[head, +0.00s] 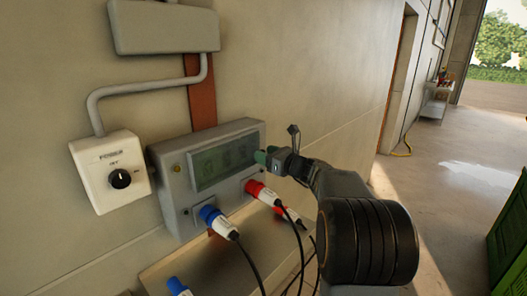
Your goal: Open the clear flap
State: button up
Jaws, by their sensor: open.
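The clear flap (216,162) is a greenish see-through cover on the front of the grey socket box (172,207). It appears to lie flat over a dark window with faint shapes behind it, so it looks closed. My gripper (264,157) is at the right end of the flap, with greenish fingertips turned toward the box. It is open. The fingertips overlap the flap's right edge in this view, and I cannot tell whether they touch it. My gripper hides part of the box's right end.
A blue plug (218,222) and red plugs (263,193) sit below the flap, with black cables hanging down. A white switch box (111,172) with a black knob is at left. A loose blue connector (178,287) is at the bottom. Open floor (450,165) lies right.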

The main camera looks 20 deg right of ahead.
jog(key=shift+w+a, duration=0.35)
jog(key=shift+w, duration=0.3)
jog(key=shift+c, duration=0.5)
grip_shut()
